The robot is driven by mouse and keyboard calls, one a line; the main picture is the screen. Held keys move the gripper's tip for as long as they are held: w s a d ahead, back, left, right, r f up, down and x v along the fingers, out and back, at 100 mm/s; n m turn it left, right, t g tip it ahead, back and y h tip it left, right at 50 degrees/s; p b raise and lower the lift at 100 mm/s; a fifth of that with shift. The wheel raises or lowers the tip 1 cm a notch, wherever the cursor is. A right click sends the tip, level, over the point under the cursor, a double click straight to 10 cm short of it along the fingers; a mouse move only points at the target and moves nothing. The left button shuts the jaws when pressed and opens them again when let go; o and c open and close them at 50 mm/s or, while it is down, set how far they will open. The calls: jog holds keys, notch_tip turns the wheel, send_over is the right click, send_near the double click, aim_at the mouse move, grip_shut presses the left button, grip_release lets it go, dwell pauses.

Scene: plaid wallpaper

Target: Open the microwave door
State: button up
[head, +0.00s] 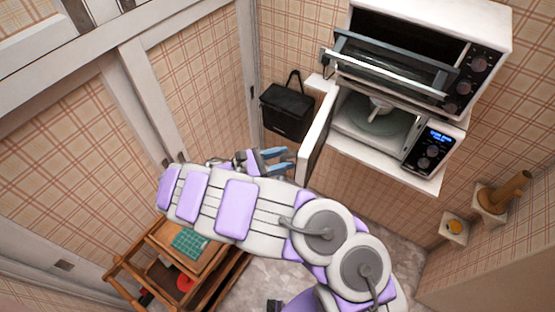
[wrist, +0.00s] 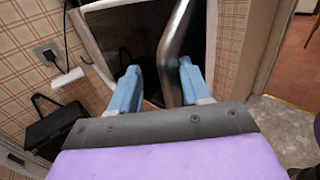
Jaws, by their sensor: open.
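The white microwave (head: 425,170) stands on a shelf below a toaster oven, with its control panel and lit blue display at the right. Its door (head: 318,138) stands wide open, swung out to the left, so the turntable (head: 378,133) inside shows. In the wrist view the door's outer face with a dark window (wrist: 128,42) and the metal bar handle (wrist: 171,55) fill the upper middle. My gripper (head: 287,160) is open beside the door's outer face. The handle runs between its blue fingers (wrist: 160,85) in the wrist view; I cannot tell whether they touch it.
The toaster oven (head: 490,25) above has its glass front tipped open. A black bag (head: 288,110) hangs on the wall left of the door. A wooden cart (head: 190,262) stands below my arm. Wall-mounted holders (head: 492,203) are at the right. An outlet (wrist: 47,52) is on the wall.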

jog(key=shift+a+f, duration=0.1)
jog(key=shift+w+a+f, duration=0.1)
jog(key=shift+a, duration=0.25)
jog(key=v, duration=1.2)
dwell(0.5)
jog(key=shift+w+a+p, duration=0.1)
jog(key=shift+p, duration=0.35)
